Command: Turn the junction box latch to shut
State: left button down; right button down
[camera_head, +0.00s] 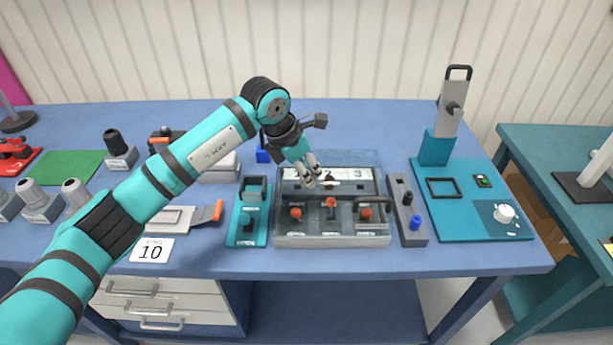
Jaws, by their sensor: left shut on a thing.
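The junction box (332,241) is a grey case with a clear front part and several orange-red knobs, in the middle of the blue table. A pale panel with markings lies along its far side. A small dark and light latch part (331,183) shows on that panel. My left gripper (313,179) reaches down from the upper left to this panel. Its fingers are shut on what looks like the latch, at its left end. The fingers partly hide the grip, and the latch's exact angle is hard to tell. My right gripper is not in view.
A teal fixture (248,228) stands close left of the box, and a grey switch strip (407,212) close right. A teal board (465,226) with a tall grey lever stand (449,108) is further right.

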pick_arm(q)
jog(key=n+y+b, duration=0.1)
jog(key=n+b, duration=0.1)
jog(key=n+t+b, duration=0.1)
jog(key=n+b, duration=0.2)
jog(key=f+n+y+b, duration=0.1)
jog(key=n+b, duration=0.2)
jog(key=shift+s+d+t+y, duration=0.15)
jog(key=shift+s+t+y, duration=0.05)
jog(key=shift+t+y, duration=0.1)
jog(key=shift+r+n+y+b, duration=0.15)
jog(key=shift+n+y+b, duration=0.45)
jog(key=shift+n+b, duration=0.9)
jog(key=shift+n, duration=0.3)
jog(key=c, duration=1.4)
grip_release()
jog(key=shift+o, duration=0.2)
jog(key=shift+r, duration=0.1)
jog(key=shift+w, duration=0.1)
jog(key=v, duration=1.2)
jog(key=shift+d, duration=0.1)
